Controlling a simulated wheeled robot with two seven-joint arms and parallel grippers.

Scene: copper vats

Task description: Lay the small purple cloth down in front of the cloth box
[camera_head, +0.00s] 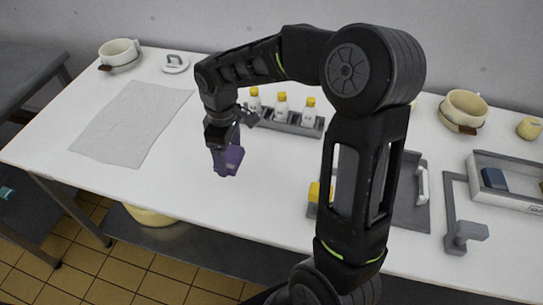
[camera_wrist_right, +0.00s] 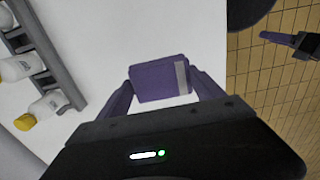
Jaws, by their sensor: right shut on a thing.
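The small purple cloth (camera_head: 235,158) is a flat folded piece. It also shows in the right wrist view (camera_wrist_right: 158,82), between my two purple fingers, with a grey strip on its right end. My right gripper (camera_head: 226,160) is shut on it and holds it over the middle of the white table, right of the grey mat. I cannot tell how high it hangs. The cloth box (camera_head: 510,194) is a grey open tray at the far right, with a dark blue folded cloth (camera_head: 494,178) inside. A dark gripper-like part, probably my left gripper (camera_wrist_right: 287,40), shows small over the floor in the right wrist view.
A grey rack (camera_head: 292,128) with yellow-capped bottles stands behind my right gripper. A grey mat (camera_head: 128,125) lies at left. Cups (camera_head: 120,52) (camera_head: 465,106) stand along the back. A grey tray (camera_head: 412,207) and a bracket-like fixture (camera_head: 463,232) stand left of the cloth box.

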